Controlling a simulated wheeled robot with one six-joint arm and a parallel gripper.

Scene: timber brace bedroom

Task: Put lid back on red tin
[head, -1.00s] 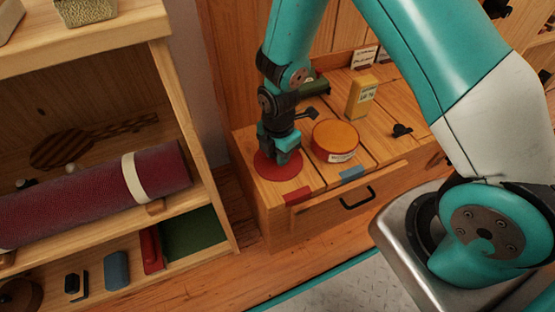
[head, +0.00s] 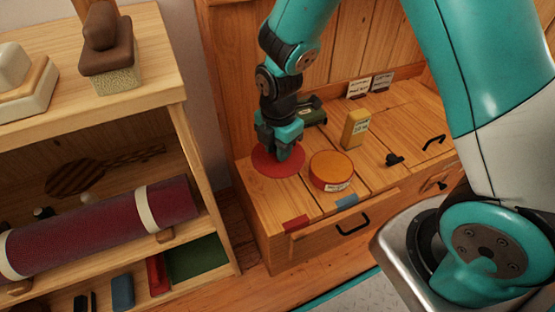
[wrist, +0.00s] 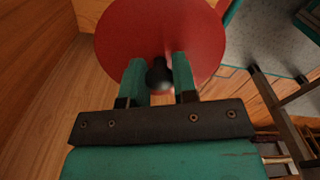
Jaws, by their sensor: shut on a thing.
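The lid is a flat red disc (head: 270,165) with a dark knob (wrist: 159,76). My gripper (head: 281,152) is shut on the knob, with a finger on each side of it in the wrist view. The lid is held roughly level and appears to be above the left end of the wooden chest top. The red tin (head: 330,182) stands upright to its right, with an orange top face and a pale label on its side. The lid and tin appear apart.
A yellow box (head: 356,129) and a dark green object (head: 312,112) stand behind the tin. A small black item (head: 395,160) lies right of it. Red (head: 296,223) and blue (head: 347,201) patches mark the front edge. A shelf unit (head: 205,185) stands left.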

